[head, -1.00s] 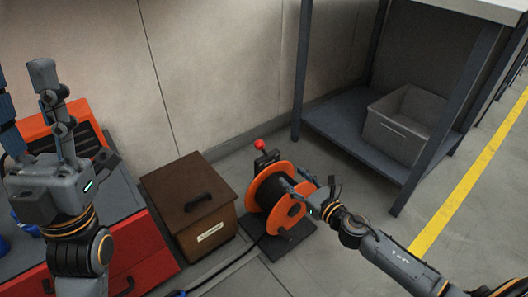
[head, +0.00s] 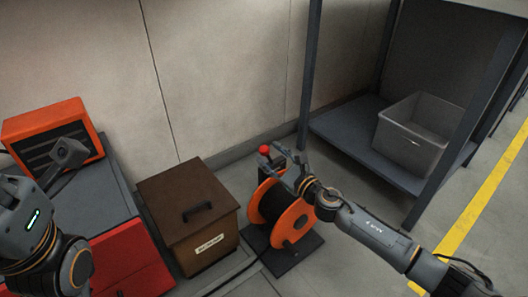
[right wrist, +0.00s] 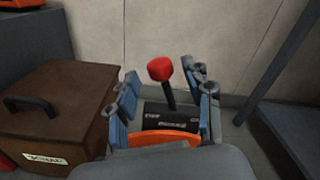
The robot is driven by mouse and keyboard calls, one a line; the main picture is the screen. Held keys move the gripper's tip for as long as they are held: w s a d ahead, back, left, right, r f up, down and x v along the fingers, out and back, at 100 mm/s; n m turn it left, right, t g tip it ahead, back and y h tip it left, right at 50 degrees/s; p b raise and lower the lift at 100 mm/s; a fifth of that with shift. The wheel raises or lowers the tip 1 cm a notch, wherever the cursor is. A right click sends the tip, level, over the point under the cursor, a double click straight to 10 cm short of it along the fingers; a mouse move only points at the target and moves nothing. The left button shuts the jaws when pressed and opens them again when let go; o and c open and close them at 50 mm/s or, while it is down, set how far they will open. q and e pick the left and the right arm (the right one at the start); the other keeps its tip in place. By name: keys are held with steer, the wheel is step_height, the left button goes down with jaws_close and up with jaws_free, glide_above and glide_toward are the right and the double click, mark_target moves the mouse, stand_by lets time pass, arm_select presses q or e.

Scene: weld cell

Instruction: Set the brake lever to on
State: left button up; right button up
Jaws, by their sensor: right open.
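The brake lever (head: 264,150) has a red knob on a dark stalk and stands at the back of the orange cable reel (head: 293,222). In the right wrist view the red knob (right wrist: 160,69) shows between and beyond the fingers, apart from them, with its stalk leaning slightly. My right gripper (head: 284,160) is open and empty, over the reel's top and close to the lever in the head view. It also shows in the right wrist view (right wrist: 163,85), with blue-grey fingers on both sides. My left gripper (head: 62,160) is partly in view at the left; its jaw opening is unclear.
A brown lidded box (head: 192,215) stands left of the reel. A red and grey bench or cabinet (head: 122,262) is at the left. A shelf (head: 350,128) with a grey bin (head: 413,145) is at the right. The wall is behind the lever. A cable runs along the floor.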

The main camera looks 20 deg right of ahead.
mark_target(267, 153)
steer(key=shift+b+x, duration=0.3)
steer(key=shift+x, duration=1.55)
jaws_close()
